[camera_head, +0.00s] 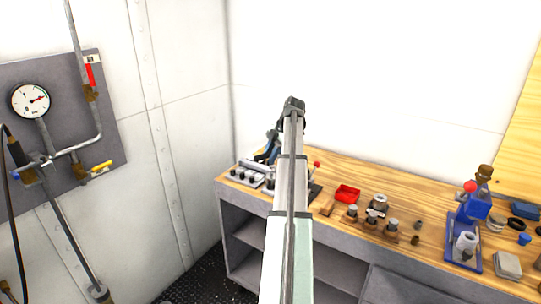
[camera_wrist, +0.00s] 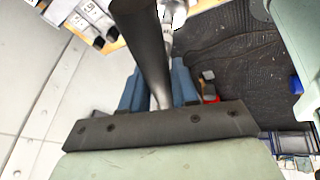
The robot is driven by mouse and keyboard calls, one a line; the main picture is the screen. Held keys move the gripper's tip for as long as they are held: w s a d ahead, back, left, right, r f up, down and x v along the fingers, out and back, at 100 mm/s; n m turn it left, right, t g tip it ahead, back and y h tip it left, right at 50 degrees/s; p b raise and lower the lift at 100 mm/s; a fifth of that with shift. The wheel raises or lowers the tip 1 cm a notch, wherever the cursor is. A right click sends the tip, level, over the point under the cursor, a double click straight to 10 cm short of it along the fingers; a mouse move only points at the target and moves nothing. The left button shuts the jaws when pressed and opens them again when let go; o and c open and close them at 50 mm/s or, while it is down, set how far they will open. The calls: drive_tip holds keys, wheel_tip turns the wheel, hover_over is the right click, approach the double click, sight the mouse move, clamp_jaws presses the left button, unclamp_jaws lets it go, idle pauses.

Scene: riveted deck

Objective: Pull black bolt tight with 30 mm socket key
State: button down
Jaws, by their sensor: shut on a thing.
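My gripper (camera_wrist: 157,85) has blue fingers shut on a tool with a thick dark handle (camera_wrist: 141,42) and a pale metal shaft. I take it for the socket key, but its size cannot be read. In the head view my gripper (camera_head: 270,148) is partly hidden behind my arm, above the bench's left end. A light grey block (camera_head: 242,179) with several black bolts (camera_head: 251,174) sits below it. A labelled block with dark pegs (camera_wrist: 80,22) shows at the wrist view's upper left. Whether the key touches any bolt cannot be told.
The wooden bench (camera_head: 330,171) carries a red tray (camera_head: 347,193), several metal pieces on wooden blocks (camera_head: 373,215) and a blue press (camera_head: 470,222) at right. A gauge panel (camera_head: 62,125) with pipes hangs on the left wall. Dark floor (camera_head: 205,289) shows below.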

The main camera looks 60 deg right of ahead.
drive_tip(key=shift+f, duration=1.35)
idle(1.1)
drive_tip(key=shift+m, duration=0.6)
drive_tip(key=shift+n, duration=0.3)
drive_tip(key=shift+r, duration=2.8)
